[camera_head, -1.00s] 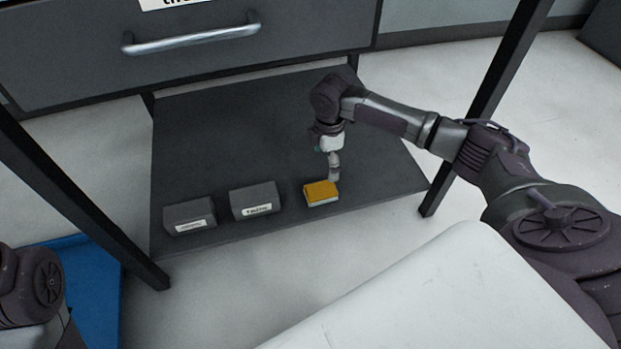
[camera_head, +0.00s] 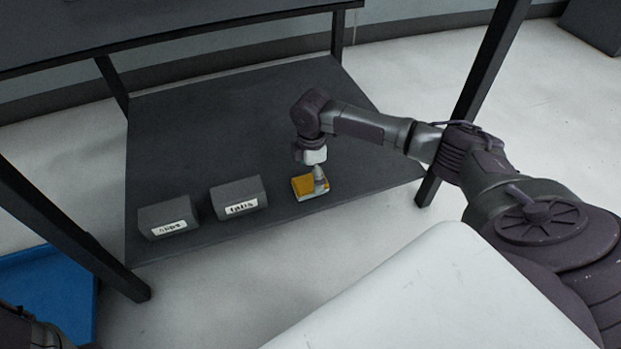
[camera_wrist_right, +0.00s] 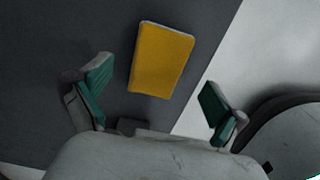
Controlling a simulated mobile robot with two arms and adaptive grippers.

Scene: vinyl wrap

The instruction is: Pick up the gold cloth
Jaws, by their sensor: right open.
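The gold cloth (camera_head: 303,187) is a small folded block, gold on top with a pale edge, lying near the front edge of the dark shelf (camera_head: 240,130). In the right wrist view the gold cloth (camera_wrist_right: 162,60) lies ahead of the fingers, nearer the middle than either side. My right gripper (camera_head: 320,181) points down over the cloth and hides part of it in the head view. Its two green-padded fingers (camera_wrist_right: 156,100) are spread wide with nothing between them. My left gripper is out of view.
Two grey labelled boxes stand left of the cloth, one at the far left (camera_head: 167,218) and one nearer (camera_head: 238,196). Dark table legs (camera_head: 470,110) rise at the shelf's corners. The back of the shelf is clear. A blue object (camera_head: 45,290) is at lower left.

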